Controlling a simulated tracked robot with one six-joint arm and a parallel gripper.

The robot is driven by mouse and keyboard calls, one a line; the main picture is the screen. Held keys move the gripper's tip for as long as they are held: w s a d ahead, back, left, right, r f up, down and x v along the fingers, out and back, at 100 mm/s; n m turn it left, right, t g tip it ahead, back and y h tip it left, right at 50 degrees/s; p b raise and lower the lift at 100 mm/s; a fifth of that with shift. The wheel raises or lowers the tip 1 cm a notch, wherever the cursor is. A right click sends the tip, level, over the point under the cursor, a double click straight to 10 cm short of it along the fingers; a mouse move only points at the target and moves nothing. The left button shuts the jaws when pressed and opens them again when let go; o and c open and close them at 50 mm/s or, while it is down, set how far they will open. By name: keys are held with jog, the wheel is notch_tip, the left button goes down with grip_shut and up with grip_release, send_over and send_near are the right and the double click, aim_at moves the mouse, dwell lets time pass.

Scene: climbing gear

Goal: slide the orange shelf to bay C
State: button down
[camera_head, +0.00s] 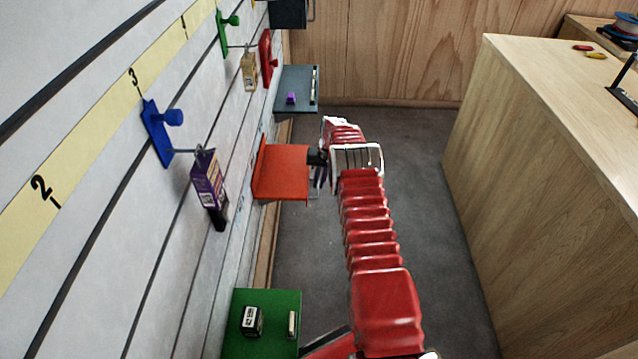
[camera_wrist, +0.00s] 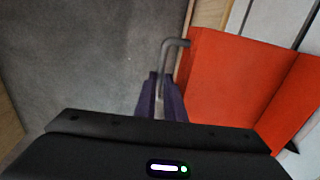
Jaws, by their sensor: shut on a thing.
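The orange shelf (camera_head: 280,172) is mounted on the slatted wall, with its flat plate jutting out towards the aisle. It fills the right side of the wrist view (camera_wrist: 230,80). A grey bent handle (camera_wrist: 168,55) stands on its outer edge. My gripper (camera_head: 317,172) is at this outer edge, and its purple fingers (camera_wrist: 160,97) are closed around the handle in the wrist view. The top of the orange shelf is empty. I cannot make out a mark for bay C.
A green shelf (camera_head: 278,315) with small items sits nearer; a dark grey shelf (camera_head: 292,82) with a purple block sits farther along. Tagged blue (camera_head: 158,135), green and red (camera_head: 266,60) hooks stick out above. A wooden cabinet (camera_head: 545,150) bounds the aisle's right side; grey floor lies between.

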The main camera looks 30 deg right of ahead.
jog(key=shift+w+a, duration=0.1)
jog(key=shift+a, duration=0.2)
jog(key=c, duration=2)
grip_release()
jog(key=shift+o, duration=0.8)
jog(key=shift+d, duration=0.2)
jog(key=shift+r, duration=0.1)
notch_tip(320, 180, up, 13)
jog(key=s+d, duration=0.1)
jog(key=d, duration=0.1)
jog(key=shift+s, duration=0.2)
jog(key=shift+d+r, duration=0.1)
